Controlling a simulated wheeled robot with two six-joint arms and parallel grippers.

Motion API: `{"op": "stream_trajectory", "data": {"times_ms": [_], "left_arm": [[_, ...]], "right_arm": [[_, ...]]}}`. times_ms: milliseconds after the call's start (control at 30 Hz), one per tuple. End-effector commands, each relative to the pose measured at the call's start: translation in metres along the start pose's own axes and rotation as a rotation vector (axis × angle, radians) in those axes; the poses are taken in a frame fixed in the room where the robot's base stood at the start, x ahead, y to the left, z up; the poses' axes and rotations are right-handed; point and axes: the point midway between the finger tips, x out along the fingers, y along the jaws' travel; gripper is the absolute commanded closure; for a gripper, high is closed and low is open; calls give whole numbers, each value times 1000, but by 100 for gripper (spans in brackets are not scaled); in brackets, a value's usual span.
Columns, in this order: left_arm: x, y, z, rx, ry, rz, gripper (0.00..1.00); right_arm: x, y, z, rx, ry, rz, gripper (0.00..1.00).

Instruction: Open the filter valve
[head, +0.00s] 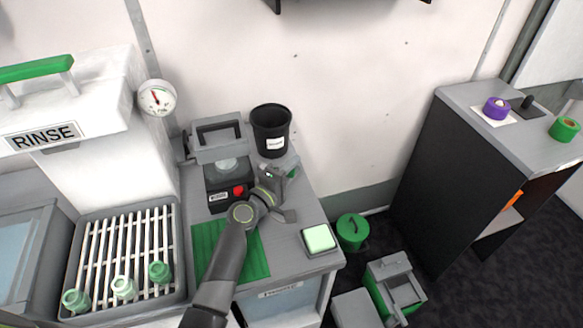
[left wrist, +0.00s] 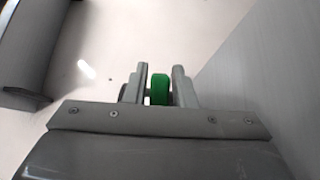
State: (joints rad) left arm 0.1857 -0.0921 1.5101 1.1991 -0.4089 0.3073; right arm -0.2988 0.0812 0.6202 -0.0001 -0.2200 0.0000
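My left gripper (head: 280,194) reaches over the grey bench beside the black-and-grey unit with a red part (head: 238,191). In the left wrist view, its two fingers (left wrist: 159,86) stand on either side of a green part (left wrist: 159,89), with very narrow gaps. I cannot tell whether they touch it. A green bit (head: 293,164) also shows just past the gripper in the head view, below the black cup (head: 271,131). No label shows which part is the filter valve, and the gripper partly hides this area. My right gripper is not in view.
A rack (head: 122,245) with several green fittings and the white RINSE housing (head: 95,130) stand left. A green mat (head: 250,262) and a pale green block (head: 319,239) lie in front.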

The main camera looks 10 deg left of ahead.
Motion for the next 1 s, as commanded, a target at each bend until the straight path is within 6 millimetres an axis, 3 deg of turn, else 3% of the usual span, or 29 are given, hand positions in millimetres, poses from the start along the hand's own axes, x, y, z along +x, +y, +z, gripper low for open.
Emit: {"op": "stream_trajectory", "data": {"times_ms": [100,467,800,1000], "left_arm": [[0,0,0,0,0,0,64],[-6,0,0,-1,1,1,64],[-54,-1,0,0,2,0,64],[-72,-1,0,0,1,1,64]], "right_arm": [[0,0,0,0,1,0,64],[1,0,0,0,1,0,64],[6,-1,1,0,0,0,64],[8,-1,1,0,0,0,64]]}}
